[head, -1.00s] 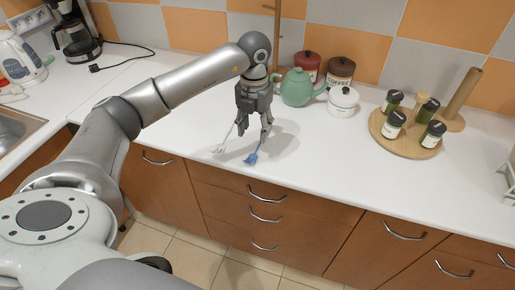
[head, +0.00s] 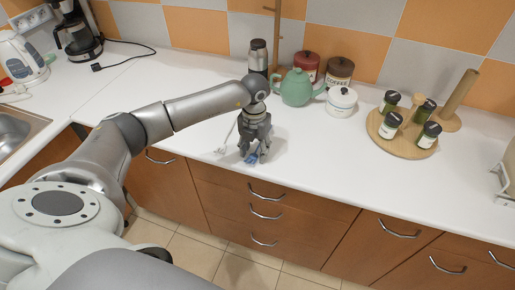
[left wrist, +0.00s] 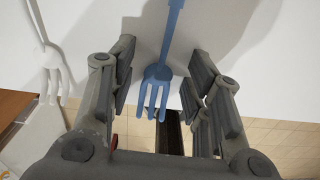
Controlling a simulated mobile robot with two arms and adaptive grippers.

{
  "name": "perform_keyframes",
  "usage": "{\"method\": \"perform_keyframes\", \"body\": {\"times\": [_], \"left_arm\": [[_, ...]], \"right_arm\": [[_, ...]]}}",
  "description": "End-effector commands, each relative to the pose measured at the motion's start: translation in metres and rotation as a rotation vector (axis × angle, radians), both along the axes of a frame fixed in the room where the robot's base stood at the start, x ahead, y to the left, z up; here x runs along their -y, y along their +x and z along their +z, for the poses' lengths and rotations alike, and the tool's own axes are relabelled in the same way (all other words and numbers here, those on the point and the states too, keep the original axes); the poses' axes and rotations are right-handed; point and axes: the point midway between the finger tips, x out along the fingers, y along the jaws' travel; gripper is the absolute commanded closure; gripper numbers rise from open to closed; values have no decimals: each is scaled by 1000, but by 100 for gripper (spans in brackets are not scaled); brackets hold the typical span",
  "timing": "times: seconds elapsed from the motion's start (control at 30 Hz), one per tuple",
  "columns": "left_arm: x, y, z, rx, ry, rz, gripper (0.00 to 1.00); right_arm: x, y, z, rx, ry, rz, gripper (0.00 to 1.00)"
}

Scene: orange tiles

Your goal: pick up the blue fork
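The blue fork (head: 253,158) lies on the white counter near its front edge, partly hidden by my left gripper in the head view. In the left wrist view the blue fork (left wrist: 158,85) shows between the fingers, its tines toward the gripper's palm. My left gripper (head: 255,155) is down over the fork. In the left wrist view its fingers (left wrist: 160,85) are open, one on each side of the fork, with gaps on both sides. My right gripper is not in view.
A white fork (head: 228,138) lies just left of the blue fork; it also shows in the left wrist view (left wrist: 47,60). A green teapot (head: 296,88) and canisters stand behind. A round wooden tray (head: 402,132) with several jars is at right. The counter between is clear.

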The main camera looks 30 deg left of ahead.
Motion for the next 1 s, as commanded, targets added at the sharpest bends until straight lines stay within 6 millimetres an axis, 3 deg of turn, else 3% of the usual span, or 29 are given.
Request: {"method": "perform_keyframes", "body": {"times": [0.03, 0.33, 0.67, 0.9, 1.0], "left_arm": [[0, 0, 0, 0, 0, 0, 64], [0, 0, 1, 0, 0, 0, 100], [0, 1, 4, 2, -1, 0, 100], [-1, 1, 31, 6, 0, 0, 100], [3, -10, 43, 4, 0, -2, 100]], "right_arm": [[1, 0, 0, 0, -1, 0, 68], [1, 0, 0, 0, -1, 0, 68], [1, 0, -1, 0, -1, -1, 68], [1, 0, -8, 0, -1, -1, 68], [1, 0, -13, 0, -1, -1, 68]]}}
